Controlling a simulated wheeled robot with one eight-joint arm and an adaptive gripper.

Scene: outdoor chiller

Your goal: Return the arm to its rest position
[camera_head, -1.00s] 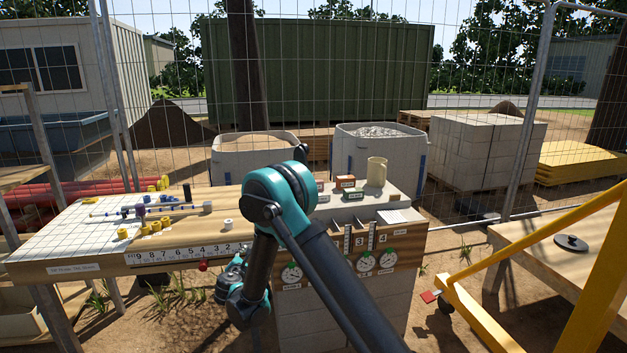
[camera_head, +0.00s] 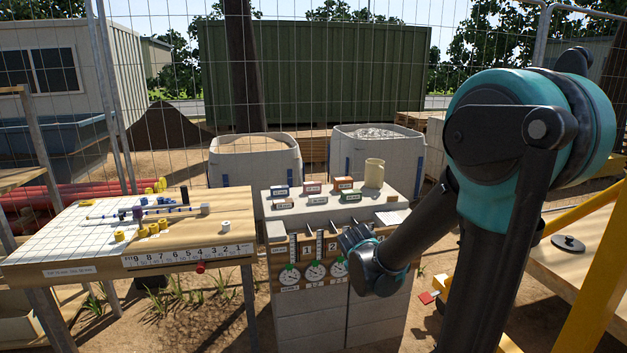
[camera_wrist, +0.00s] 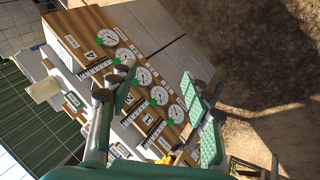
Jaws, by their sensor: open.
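My gripper (camera_head: 355,240) is in front of the right part of the block stand's dial panel in the head view. The forearm rises from it to a large teal elbow joint at the right. In the wrist view, my gripper (camera_wrist: 158,88) has its two green-padded fingers spread apart, with nothing held between them. The dial panel (camera_wrist: 100,40) lies beyond the fingers and appears tilted. In the head view, the gripper hides part of the panel's right side.
The block stand (camera_head: 310,325) carries labelled small boxes and a beige cup (camera_head: 374,173). A gridded table (camera_head: 70,225) with yellow pieces stands at the left. A yellow frame (camera_head: 590,290) and wooden bench are at the right. Bare ground lies in front.

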